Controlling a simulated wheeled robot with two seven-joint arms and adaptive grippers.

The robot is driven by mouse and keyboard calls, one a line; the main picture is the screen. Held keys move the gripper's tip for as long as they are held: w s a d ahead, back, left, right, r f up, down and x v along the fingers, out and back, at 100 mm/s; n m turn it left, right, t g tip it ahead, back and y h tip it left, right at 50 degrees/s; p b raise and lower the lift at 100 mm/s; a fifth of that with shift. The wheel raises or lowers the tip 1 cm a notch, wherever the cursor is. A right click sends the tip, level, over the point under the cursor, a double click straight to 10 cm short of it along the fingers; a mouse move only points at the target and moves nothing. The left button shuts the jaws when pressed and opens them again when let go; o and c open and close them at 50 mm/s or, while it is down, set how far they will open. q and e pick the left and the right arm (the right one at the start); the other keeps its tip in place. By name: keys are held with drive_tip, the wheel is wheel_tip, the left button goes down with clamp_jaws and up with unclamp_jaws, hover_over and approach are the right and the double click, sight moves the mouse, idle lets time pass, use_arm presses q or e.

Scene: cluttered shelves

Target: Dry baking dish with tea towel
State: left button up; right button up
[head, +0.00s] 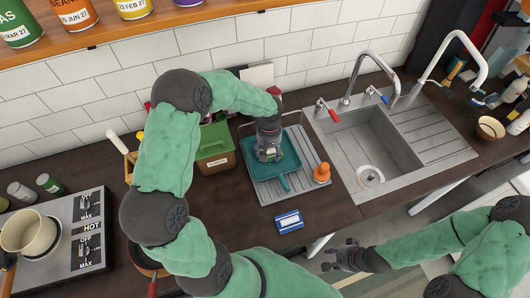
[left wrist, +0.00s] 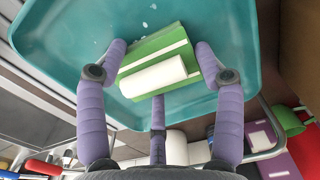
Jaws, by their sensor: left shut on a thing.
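The teal baking dish (head: 288,164) lies on the metal drying rack left of the sink, its handle toward the front. In the left wrist view the dish (left wrist: 60,50) fills most of the picture, with a few pale water drops on its inner face. My left gripper (head: 268,153) is over the dish, shut on the folded green and white tea towel (left wrist: 158,75). The towel is against or just above the dish's inside; I cannot tell which. My right gripper (head: 343,256) is empty, fingers spread, low in front of the counter.
The sink (head: 375,140) with its tap is to the right. An orange-topped bottle (head: 322,173) stands on the rack's right part, and a blue-white packet (head: 289,221) lies in front. A green-lidded bin (head: 214,150) is left of the rack. A stove with a pot (head: 30,234) is far left.

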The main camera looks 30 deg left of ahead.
use_arm(q)
drive_tip(key=shift+w+d, duration=0.6)
drive_tip(key=shift+w, duration=0.05)
drive_tip(key=shift+s+a+b, duration=0.35)
drive_tip(key=shift+s+a, duration=0.85)
drive_tip(key=shift+s, duration=0.2)
drive_tip(key=shift+r, duration=0.1)
drive_tip(key=shift+r+p, duration=2.15)
drive_tip(key=shift+r, duration=1.3)
